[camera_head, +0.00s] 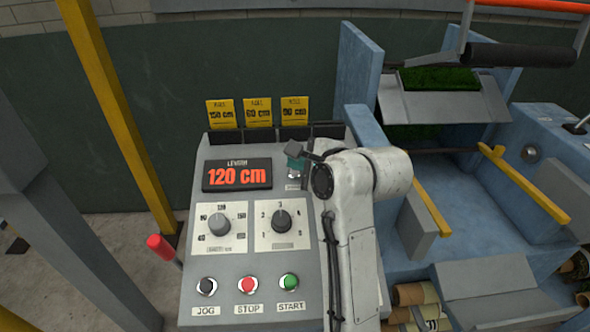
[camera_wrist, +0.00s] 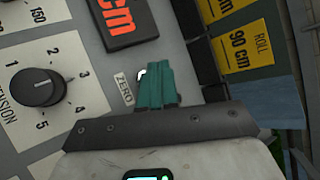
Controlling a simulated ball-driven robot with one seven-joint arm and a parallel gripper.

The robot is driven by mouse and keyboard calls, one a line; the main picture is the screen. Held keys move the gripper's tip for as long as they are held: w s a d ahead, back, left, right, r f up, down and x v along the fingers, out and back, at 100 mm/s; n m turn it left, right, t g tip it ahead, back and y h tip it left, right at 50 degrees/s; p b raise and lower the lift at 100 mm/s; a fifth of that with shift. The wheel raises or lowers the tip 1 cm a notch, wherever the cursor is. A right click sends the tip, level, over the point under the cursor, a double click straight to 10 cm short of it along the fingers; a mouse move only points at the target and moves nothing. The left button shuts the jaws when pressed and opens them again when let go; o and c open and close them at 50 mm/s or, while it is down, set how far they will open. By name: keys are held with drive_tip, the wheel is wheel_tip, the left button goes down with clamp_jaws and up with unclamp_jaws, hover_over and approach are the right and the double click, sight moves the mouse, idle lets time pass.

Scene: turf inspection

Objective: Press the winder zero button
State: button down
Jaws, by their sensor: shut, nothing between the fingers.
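The zero button shows as a small pale edge (camera_wrist: 141,73) beside the ZERO label (camera_wrist: 124,90) in the wrist view; my fingers hide most of it. In the head view, a pale bit of the button (camera_head: 293,174) shows just below my fingertips. My gripper (camera_wrist: 157,84) has teal fingers held together, with nothing between them. In the head view, my gripper (camera_head: 294,156) hangs over the panel, right of the length display (camera_head: 237,174), which reads 120 cm. I cannot tell whether the fingertips touch the button.
A length dial (camera_head: 218,225) and a tension dial (camera_head: 282,220) sit below the display. JOG (camera_head: 208,285), STOP (camera_head: 247,284) and START (camera_head: 289,281) buttons line the front. Yellow cards (camera_head: 258,112) stand behind. The blue winder frame (camera_head: 358,66) is at right, a yellow post (camera_head: 122,110) at left.

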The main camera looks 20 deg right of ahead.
drive_tip(key=shift+f, duration=0.15)
drive_tip(key=shift+w+d+f, duration=0.1)
drive_tip(key=shift+f, duration=0.15)
drive_tip(key=shift+w+f, duration=0.2)
drive_tip(key=shift+f, duration=0.3)
idle(0.9)
drive_tip(key=shift+r, duration=0.15)
drive_tip(key=shift+s+r+p, duration=0.3)
drive_tip(key=shift+r+p, duration=0.45)
drive_tip(key=r+p, duration=0.1)
drive_tip(key=s+r+p, duration=0.1)
drive_tip(key=r+p, duration=0.2)
drive_tip(key=shift+s+a+r+p, duration=0.35)
idle(0.7)
